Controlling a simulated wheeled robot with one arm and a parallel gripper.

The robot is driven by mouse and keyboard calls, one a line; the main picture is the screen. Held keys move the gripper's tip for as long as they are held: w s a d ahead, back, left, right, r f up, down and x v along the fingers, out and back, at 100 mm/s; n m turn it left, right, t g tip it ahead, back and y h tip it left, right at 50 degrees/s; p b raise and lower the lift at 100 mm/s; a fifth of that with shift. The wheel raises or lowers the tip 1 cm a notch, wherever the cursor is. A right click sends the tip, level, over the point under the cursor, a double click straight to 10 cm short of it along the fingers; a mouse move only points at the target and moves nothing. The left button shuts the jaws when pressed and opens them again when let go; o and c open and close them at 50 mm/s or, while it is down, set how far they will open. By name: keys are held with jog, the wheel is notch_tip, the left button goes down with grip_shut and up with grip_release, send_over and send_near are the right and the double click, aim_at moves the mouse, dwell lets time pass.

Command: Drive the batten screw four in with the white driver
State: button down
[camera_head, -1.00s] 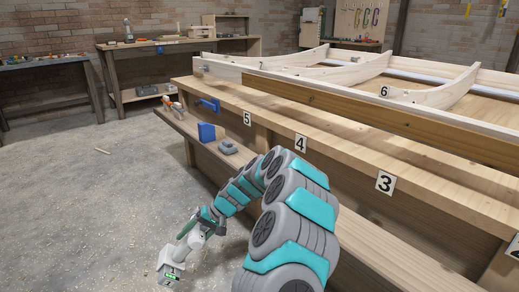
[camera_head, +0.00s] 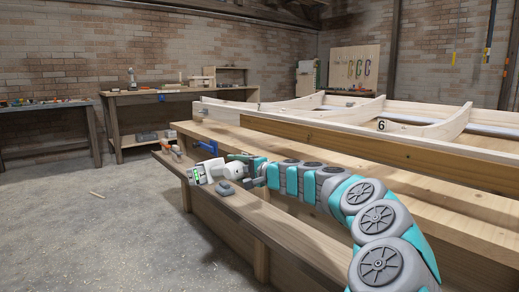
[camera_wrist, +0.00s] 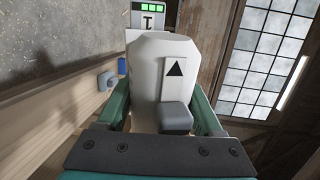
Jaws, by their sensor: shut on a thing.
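My gripper (camera_wrist: 160,112) is shut on the white driver (camera_wrist: 165,65), which fills the middle of the wrist view between the teal fingers. The driver has a black triangle, a grey button and a green-lit end block. In the head view the driver (camera_head: 208,172) points left, roughly level, and appears over the lower ledge of the bench. My gripper also shows there (camera_head: 243,168). A long dark brown batten (camera_head: 380,150) lies along the near side of the pale timber frame (camera_head: 300,108). No screw can be made out, including batten screw four.
The long bench (camera_head: 215,130) has a lower ledge (camera_head: 290,222). A grey item (camera_head: 232,200) lies on the ledge close to my gripper, and an orange-handled tool (camera_head: 176,151) lies farther along. Label 6 (camera_head: 382,125) is on the frame. The floor (camera_head: 100,240) at left is open.

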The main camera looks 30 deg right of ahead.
jog(key=s+d+r+m+t+h+b, duration=0.1)
jog(key=s+d+r+t+h, duration=0.1)
jog(key=s+d+r, duration=0.2)
notch_tip(320, 180, up, 4)
jog(key=shift+d+r+m, duration=0.15)
jog(key=shift+d+m, duration=0.15)
jog(key=shift+d, duration=0.9)
jog(key=t+b, duration=0.1)
jog(key=b, duration=0.2)
jog(key=shift+s+a+f+b, duration=0.1)
jog(key=shift+f+b, duration=0.1)
jog(key=shift+b, duration=0.6)
jog(key=shift+t, duration=0.5)
jog(key=shift+d+r+p, duration=0.2)
jog(key=shift+d+p, duration=0.1)
jog(key=shift+d, duration=1.15)
jog(key=shift+d+r+p, duration=0.15)
jog(key=shift+d+p, duration=0.1)
jog(key=shift+d, duration=1.55)
jog(key=shift+d+p, duration=0.25)
jog(key=shift+p, duration=0.1)
jog(key=shift+d+p, duration=0.5)
jog(key=shift+d, duration=0.35)
